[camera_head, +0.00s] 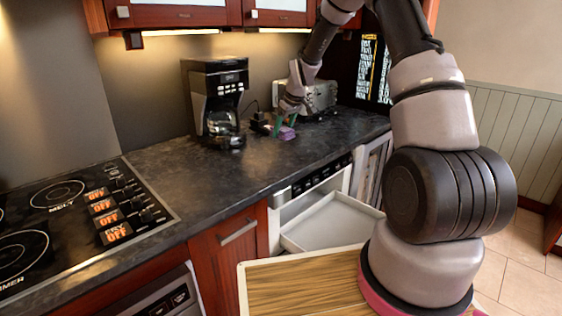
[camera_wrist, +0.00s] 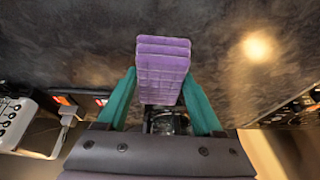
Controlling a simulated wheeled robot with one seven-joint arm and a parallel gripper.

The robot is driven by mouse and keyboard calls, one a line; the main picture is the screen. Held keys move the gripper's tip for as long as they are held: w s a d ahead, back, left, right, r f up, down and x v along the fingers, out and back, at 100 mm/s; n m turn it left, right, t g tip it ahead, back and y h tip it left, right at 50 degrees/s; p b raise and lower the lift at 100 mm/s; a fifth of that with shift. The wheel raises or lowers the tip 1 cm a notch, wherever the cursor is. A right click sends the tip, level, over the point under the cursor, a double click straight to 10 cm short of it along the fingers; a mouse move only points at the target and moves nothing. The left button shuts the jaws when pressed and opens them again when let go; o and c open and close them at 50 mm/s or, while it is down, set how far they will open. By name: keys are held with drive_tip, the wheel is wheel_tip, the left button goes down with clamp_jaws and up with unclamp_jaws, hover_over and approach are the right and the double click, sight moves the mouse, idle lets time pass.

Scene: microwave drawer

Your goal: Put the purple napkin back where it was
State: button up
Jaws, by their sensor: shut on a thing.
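The purple napkin (camera_wrist: 163,68) is a folded, layered block between the two green fingers of my gripper (camera_wrist: 160,100) in the wrist view. The fingers press on its two sides. In the head view my gripper (camera_head: 280,127) is over the dark countertop, to the right of the coffee maker, and the purple napkin (camera_head: 287,133) shows at the fingertips. I cannot tell whether the napkin touches the counter.
A black coffee maker (camera_head: 215,100) stands left of my gripper. A metallic toaster-like appliance (camera_head: 320,97) is behind it. The microwave drawer (camera_head: 332,222) is pulled out below the counter (camera_head: 190,160). The stove (camera_head: 75,215) is at left. The counter's front middle is clear.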

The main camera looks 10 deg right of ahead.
sight(279, 159)
drive_tip(key=shift+w+a+f, duration=0.1)
drive_tip(key=shift+a+f, duration=0.05)
drive_tip(key=shift+f, duration=0.1)
wheel_tip(279, 159, down, 9)
drive_tip(key=shift+f, duration=0.15)
drive_tip(key=shift+f, duration=0.1)
drive_tip(key=o, duration=1.2)
